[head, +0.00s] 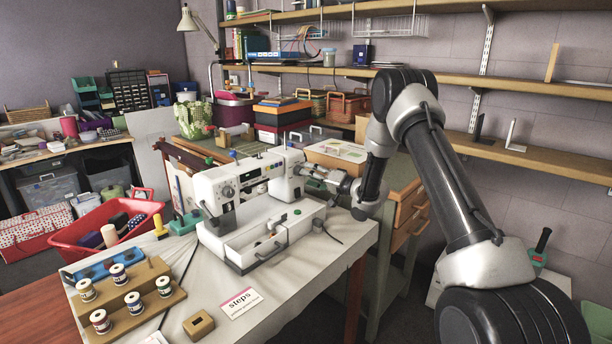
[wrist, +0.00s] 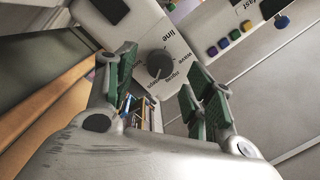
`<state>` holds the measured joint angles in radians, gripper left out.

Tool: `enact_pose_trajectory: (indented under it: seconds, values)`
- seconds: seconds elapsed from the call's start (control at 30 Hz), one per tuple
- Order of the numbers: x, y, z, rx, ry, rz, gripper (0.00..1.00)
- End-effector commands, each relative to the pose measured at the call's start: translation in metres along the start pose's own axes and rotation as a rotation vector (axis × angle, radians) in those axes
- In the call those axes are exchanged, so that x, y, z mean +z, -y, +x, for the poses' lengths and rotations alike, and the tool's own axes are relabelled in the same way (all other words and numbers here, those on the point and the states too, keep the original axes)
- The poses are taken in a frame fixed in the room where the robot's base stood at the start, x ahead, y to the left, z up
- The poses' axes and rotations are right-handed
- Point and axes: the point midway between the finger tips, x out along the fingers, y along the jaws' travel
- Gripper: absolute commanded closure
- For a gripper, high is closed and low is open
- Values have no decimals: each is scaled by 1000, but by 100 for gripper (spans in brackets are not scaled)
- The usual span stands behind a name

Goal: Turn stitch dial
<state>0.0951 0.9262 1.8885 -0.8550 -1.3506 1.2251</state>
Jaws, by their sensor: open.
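The stitch dial (wrist: 159,64) is a round dark grey knob on a pale face of the sewing machine (head: 226,184). Small words ring it; "line" reads clearly at its upper side in the wrist view, and the others are too small to read surely. My gripper (wrist: 161,67) is open, its green-padded fingers apart on the left and right of the dial. I see a gap on both sides and cannot tell how near the fingertips are to the face. In the head view my gripper (head: 308,172) is at the machine's right end and hides the dial.
Coloured buttons (wrist: 222,43) lie on the machine to the right of the dial. A spool rack (head: 125,296), a "steps" card (head: 240,303) and a small wooden block (head: 198,325) are on the table. A red basket (head: 105,220) stands left; wooden drawers (head: 408,208) stand right.

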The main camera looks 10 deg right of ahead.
Motion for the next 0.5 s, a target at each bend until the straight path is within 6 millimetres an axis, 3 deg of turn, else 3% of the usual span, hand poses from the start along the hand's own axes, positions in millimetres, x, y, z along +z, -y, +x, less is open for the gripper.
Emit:
enact_pose_trajectory:
  seconds: [0.1, 0.3, 0.5]
  values:
    - [-1, -1, -30, 4, -3, 2, 47]
    - [-1, -1, -70, 3, -2, 2, 47]
    - [0, 0, -89, 1, -1, 0, 47]
